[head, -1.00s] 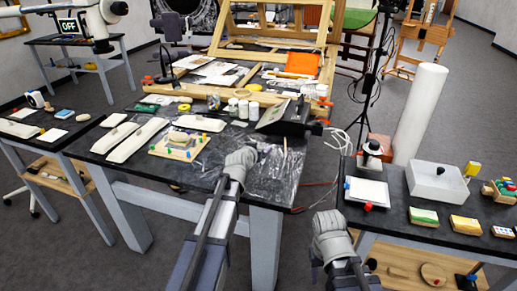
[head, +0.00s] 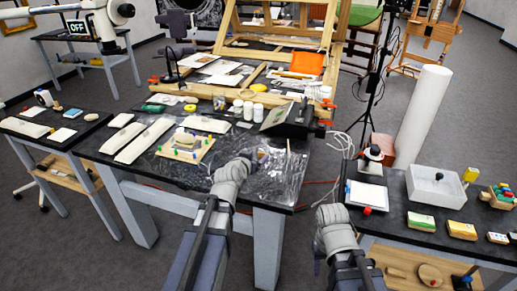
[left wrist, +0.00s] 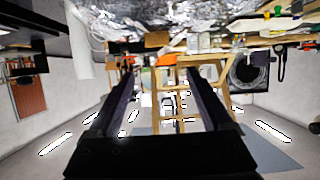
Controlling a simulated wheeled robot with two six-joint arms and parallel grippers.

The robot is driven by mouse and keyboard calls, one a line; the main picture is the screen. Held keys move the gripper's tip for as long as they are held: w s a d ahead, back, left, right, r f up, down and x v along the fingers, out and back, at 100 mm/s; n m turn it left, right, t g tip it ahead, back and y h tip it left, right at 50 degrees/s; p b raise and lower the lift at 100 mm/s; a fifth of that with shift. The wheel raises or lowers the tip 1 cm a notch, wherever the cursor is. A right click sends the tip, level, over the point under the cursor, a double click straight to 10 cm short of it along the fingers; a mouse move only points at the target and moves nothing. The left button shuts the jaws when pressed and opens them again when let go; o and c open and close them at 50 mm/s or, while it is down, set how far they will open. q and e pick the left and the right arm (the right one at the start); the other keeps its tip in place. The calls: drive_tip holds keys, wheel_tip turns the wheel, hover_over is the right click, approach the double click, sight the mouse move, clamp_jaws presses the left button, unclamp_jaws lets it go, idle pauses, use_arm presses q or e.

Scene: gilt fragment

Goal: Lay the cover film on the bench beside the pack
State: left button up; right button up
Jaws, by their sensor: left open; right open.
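The clear, shiny cover film (head: 275,178) lies crinkled over the right front part of the dark bench (head: 190,190); its exact edges are hard to make out. It also shows as bright crinkles along the top of the left wrist view (left wrist: 150,14). A pale square board with coloured pegs (head: 186,147) and a rounded piece on it sits to its left; I cannot tell if this is the pack. My left gripper (head: 257,156) is over the film, its jaws apart and empty in the left wrist view (left wrist: 160,70). My right gripper (head: 333,215) is open, left of the right-hand table.
Long pale pads (head: 144,140) lie at the bench's left. White jars (head: 248,110) and a black box (head: 288,120) stand behind the film. The right-hand table (head: 395,222) holds a white tray (head: 436,187) and small boxes. A wooden easel frame (head: 280,45) stands behind.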

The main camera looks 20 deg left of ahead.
use_arm(q)
drive_tip(key=shift+s+r, duration=0.2)
drive_tip(key=shift+s, duration=0.4)
drive_tip(key=s+d+f+m+g+h, duration=0.1)
drive_tip(key=s+d+f+m+g, duration=0.1)
drive_tip(key=s+d+f+g, duration=0.45)
drive_tip(key=s+d+f+m+g+h, duration=0.15)
drive_tip(key=s+d+f, duration=0.3)
drive_tip(key=d, duration=0.45)
drive_tip(key=s+d+f+g+y, duration=0.1)
drive_tip(key=s+g+y, duration=0.3)
drive_tip(key=s, duration=1)
drive_tip(key=shift+d+f+g, duration=0.3)
drive_tip(key=shift+f+g, duration=0.4)
drive_tip(key=shift+g, duration=0.3)
